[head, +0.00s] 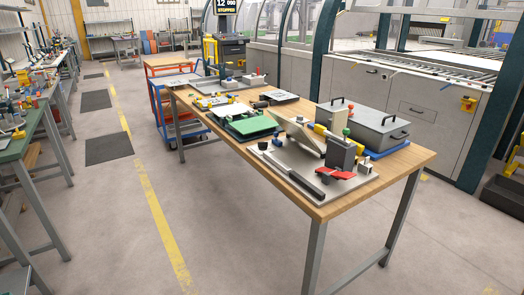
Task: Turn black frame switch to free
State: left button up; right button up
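A wooden-topped workbench (330,205) carries several fixtures. On its near end a grey base plate (283,160) holds a tilted beige plate (297,133), a dark grey upright block (341,153), a black bar (305,182) and red parts (335,172). A small round black part (263,146) sits at the plate's left edge. Farther back lies a black-framed flat item (280,97). A switch with free marking cannot be made out at this size, so I cannot tell which part is the black frame switch. Neither of my grippers is in view.
A grey lidded box (362,125) on a blue base stands at the bench's right. A green board (250,124) lies mid-bench. An orange and blue cart (180,112) stands behind. Open floor (110,205) lies left of the bench. Another bench (30,145) lines the left.

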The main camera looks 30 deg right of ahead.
aim_at(263, 146)
jog(key=i+z, duration=0.1)
jog(key=z, duration=0.4)
jog(key=i+z, duration=0.15)
jog(key=z, duration=0.3)
jog(key=i+z, duration=0.15)
jog(key=z, duration=0.35)
